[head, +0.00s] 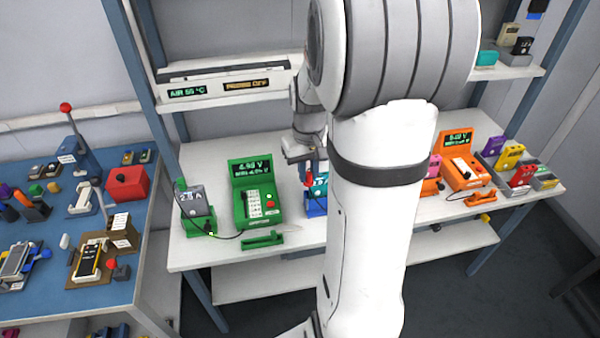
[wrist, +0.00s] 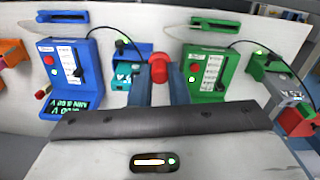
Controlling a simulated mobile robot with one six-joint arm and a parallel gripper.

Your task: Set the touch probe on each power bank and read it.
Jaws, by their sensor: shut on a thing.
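My gripper (head: 306,172) is above the white bench, over the blue station's area. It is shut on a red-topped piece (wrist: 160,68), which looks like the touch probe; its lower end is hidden. A teal power bank (wrist: 124,72) sits in a blue cradle just left of my fingers in the wrist view; in the head view it is partly behind my arm. It is unclear whether the probe touches it. A grey power bank (head: 194,204) stands in a green cradle at the left. The blue meter (wrist: 68,75) has a lit display, hard to read. The green meter (head: 256,192) shows about 4.9 V.
An orange meter (head: 465,168) stands at the right, with yellow (head: 510,155) and red (head: 522,176) blocks beyond it. Cables run from the meters to the cradles. A green tray-like piece (head: 262,240) lies at the front edge. A cluttered blue bench (head: 70,290) adjoins at left.

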